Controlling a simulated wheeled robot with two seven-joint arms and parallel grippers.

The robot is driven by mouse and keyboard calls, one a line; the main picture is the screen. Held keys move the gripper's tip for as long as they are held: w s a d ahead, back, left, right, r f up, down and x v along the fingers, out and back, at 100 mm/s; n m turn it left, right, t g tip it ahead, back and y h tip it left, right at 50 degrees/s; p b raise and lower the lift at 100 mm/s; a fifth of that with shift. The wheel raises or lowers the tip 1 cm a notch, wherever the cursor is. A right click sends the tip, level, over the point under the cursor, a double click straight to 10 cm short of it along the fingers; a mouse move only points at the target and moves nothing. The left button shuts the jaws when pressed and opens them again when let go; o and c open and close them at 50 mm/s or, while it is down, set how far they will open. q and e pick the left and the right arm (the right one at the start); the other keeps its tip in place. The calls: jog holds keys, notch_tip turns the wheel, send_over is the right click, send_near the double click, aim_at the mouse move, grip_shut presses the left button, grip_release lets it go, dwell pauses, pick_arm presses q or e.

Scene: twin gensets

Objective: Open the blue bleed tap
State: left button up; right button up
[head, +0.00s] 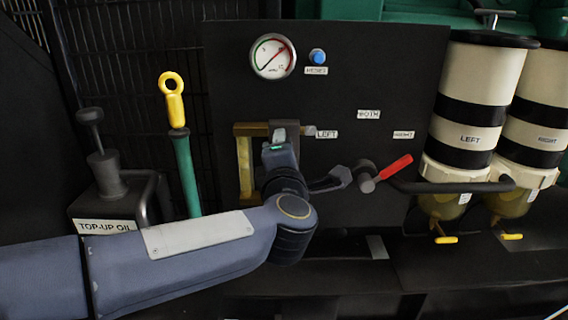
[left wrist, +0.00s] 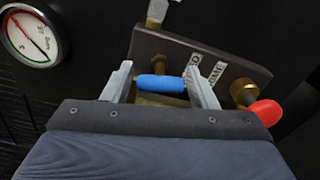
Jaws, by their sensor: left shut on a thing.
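The blue bleed tap (left wrist: 160,83) shows in the left wrist view as a short blue bar handle on a brass stem, in front of a grey plate (left wrist: 215,62). My left gripper (left wrist: 161,86) is shut on the blue handle, with one finger at each end of it. The handle lies across the picture, roughly level. In the head view my left gripper (head: 279,138) is at the panel, left of the LEFT label, and the blue tap is hidden there. My right gripper is in neither view.
A red-ended brass fitting (left wrist: 262,108) sits right of the tap. In the head view, a red lever (head: 394,168) projects from the black panel. A gauge (head: 273,56) and blue button (head: 317,56) are above. Two filter canisters (head: 487,75) stand right; a yellow-ringed dipstick (head: 174,105) stands left.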

pick_arm(q)
jog(key=shift+f+n+b, duration=0.1)
jog(key=shift+n+b, duration=0.6)
jog(key=shift+n, duration=0.5)
jog(key=o, duration=0.9)
jog(key=s+p, duration=0.1)
jog(key=s, duration=0.6)
jog(key=shift+s, duration=0.4)
